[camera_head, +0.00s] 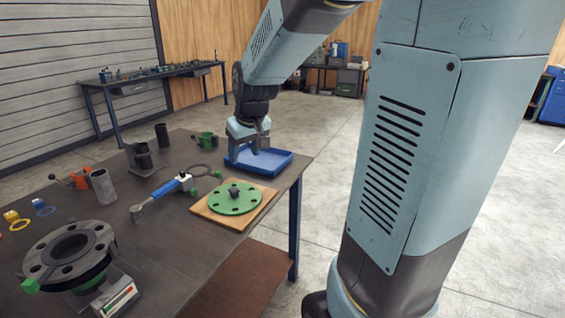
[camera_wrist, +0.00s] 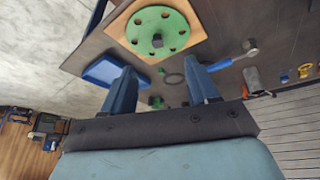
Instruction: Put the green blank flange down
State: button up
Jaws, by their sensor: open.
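The green blank flange (camera_head: 237,200) lies flat on a square wooden board (camera_head: 243,225) near the right side of the table. A dark knob stands at its centre and bolt holes ring it. In the wrist view the flange (camera_wrist: 152,32) shows beyond my fingertips, clear of them. My gripper (camera_head: 261,147) is open and empty. In the head view it is behind the flange, in front of the blue tray's far part; its exact height is unclear. In the wrist view both fingers of my gripper (camera_wrist: 162,72) stand apart with nothing between them.
The blue tray (camera_head: 282,164) is at the table's far right corner. A blue-handled wrench (camera_head: 163,189) and a dark ring (camera_head: 199,171) lie left of the board. The dark flanged pipe (camera_head: 70,255) stands at the near left, with a grey cylinder (camera_head: 103,187) behind.

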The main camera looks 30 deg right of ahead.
jog(key=s+r+m, duration=0.1)
jog(key=s+r, duration=0.2)
jog(key=s, duration=0.7)
jog(key=s+r+m, duration=0.1)
jog(key=s+r, duration=0.2)
jog(key=s, duration=0.8)
jog(key=shift+d+t, duration=0.3)
jog(key=shift+t, duration=0.1)
jog(key=shift+r, duration=0.1)
